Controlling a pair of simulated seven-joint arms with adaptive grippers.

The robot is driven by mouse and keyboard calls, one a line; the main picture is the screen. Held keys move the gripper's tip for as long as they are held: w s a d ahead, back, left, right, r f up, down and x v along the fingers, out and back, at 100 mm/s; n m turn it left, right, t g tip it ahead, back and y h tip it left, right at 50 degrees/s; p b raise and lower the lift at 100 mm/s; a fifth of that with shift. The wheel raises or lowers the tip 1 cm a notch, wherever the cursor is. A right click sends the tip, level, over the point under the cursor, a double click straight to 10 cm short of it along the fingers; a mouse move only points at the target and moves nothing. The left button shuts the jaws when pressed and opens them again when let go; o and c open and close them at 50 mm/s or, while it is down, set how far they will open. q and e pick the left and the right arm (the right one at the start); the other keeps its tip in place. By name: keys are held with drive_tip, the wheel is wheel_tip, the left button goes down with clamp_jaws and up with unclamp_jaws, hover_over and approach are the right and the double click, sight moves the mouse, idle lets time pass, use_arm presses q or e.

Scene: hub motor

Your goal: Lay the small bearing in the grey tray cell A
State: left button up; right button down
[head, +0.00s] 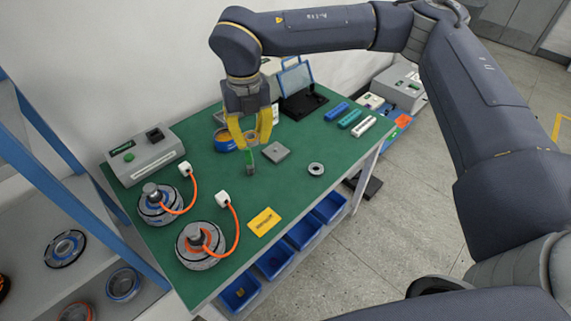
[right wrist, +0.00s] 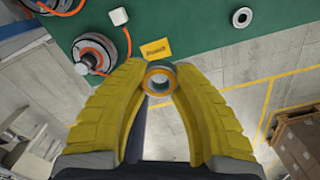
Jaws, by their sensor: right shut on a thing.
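I cannot make out a grey tray with a marked cell A. My left gripper is not in view.
A small grey square block (head: 275,152) and a blue-rimmed round container (head: 224,141) are near the gripper. Two motors (head: 201,246) with orange cables stand front left, beside a yellow card (head: 264,221). A grey device (head: 145,156) stands back left. Blue bins (head: 305,232) hang along the front edge.

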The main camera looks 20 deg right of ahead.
drive_tip(key=w+d+f, duration=0.3)
drive_tip(key=w+f, duration=0.1)
drive_tip(key=f, duration=0.2)
hover_over(274, 173)
wheel_tip(274, 173, down, 14)
drive_tip(key=shift+f, duration=3.15)
drive_tip(key=shift+f, duration=0.15)
drive_tip(key=c, duration=1.1)
unclamp_jaws()
drive_tip(key=shift+a, duration=0.1)
drive_tip(key=shift+c, duration=0.2)
